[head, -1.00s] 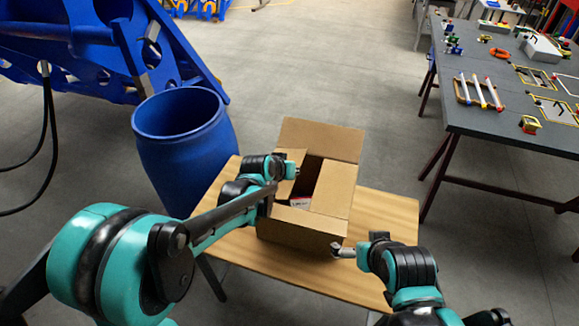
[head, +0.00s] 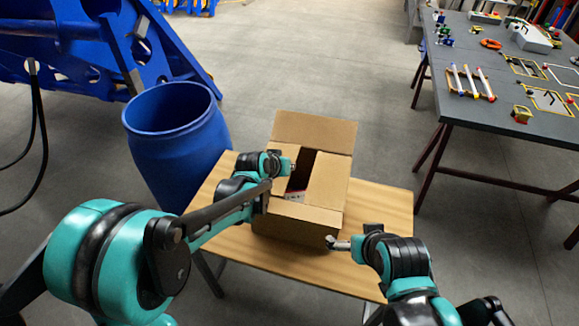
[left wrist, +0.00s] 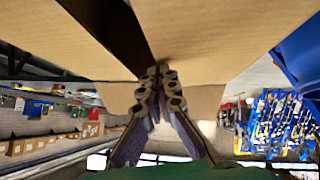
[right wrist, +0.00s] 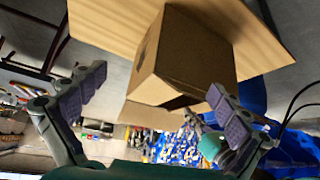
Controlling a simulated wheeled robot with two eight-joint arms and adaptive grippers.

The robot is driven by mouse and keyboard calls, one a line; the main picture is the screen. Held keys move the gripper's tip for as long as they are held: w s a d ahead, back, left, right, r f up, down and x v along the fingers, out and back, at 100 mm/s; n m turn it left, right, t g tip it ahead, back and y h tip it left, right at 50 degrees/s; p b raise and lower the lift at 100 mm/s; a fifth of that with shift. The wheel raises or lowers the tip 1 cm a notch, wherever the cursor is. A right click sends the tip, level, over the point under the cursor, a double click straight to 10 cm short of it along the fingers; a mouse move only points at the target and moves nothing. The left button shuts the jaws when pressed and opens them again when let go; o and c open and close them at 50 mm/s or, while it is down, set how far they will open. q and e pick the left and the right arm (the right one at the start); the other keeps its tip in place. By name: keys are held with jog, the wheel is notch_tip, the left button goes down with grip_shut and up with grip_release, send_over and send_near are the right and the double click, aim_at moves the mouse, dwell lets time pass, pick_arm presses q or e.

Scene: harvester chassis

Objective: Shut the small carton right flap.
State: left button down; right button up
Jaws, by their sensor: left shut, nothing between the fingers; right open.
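The small brown carton (head: 292,229) stands on a wooden table. Its right flap (head: 328,180) leans inward over the right part of the opening; I cannot tell whether it lies fully flat. The left flap (head: 282,184) also lies inward, with a dark gap between the two. The far flap (head: 314,132) stands up and tilts back. My left gripper (head: 292,165) is shut and empty at the left flap's inner edge; its fingertips show against cardboard in the left wrist view (left wrist: 158,80). My right gripper (head: 332,242) is open beside the carton's near right corner; the carton also shows in the right wrist view (right wrist: 195,60).
A blue barrel (head: 178,140) stands left of the wooden table (head: 385,212). A dark worktable (head: 500,110) with several parts is at the right. The tabletop right of the carton is clear.

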pick_arm(q)
jog(key=shift+w+a+r, duration=0.25)
jog(key=shift+a+r, duration=0.05)
jog(key=shift+a, duration=0.4)
jog(key=shift+r, duration=0.1)
